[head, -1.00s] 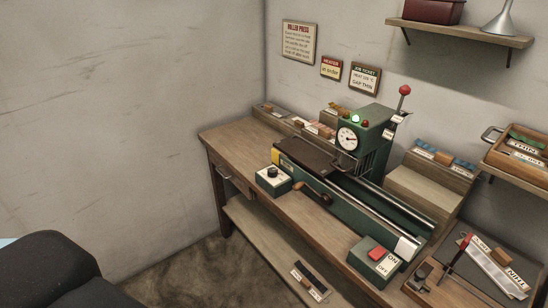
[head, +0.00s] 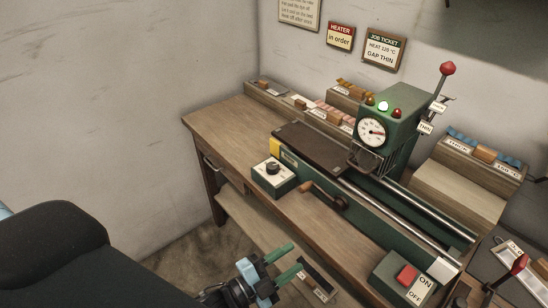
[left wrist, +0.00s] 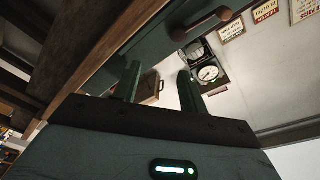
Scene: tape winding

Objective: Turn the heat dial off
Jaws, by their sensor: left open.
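The heat dial (head: 272,167) is a dark knob on top of a small green box at the left front of the green roller press. The press's round gauge (head: 371,131) is on its upright housing and also shows in the left wrist view (left wrist: 208,73). My left gripper (head: 297,256) is open and empty, in front of the bench and below the dial box, apart from it. Its two green fingers rise into the left wrist view (left wrist: 158,70) with nothing between them. The dial's pointer setting is too small to read. My right gripper is out of view.
A crank with a wooden handle (head: 322,194) sits right of the dial box. The lower shelf (head: 250,222) lies near my left gripper. The bench top (head: 225,135) is clear at left.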

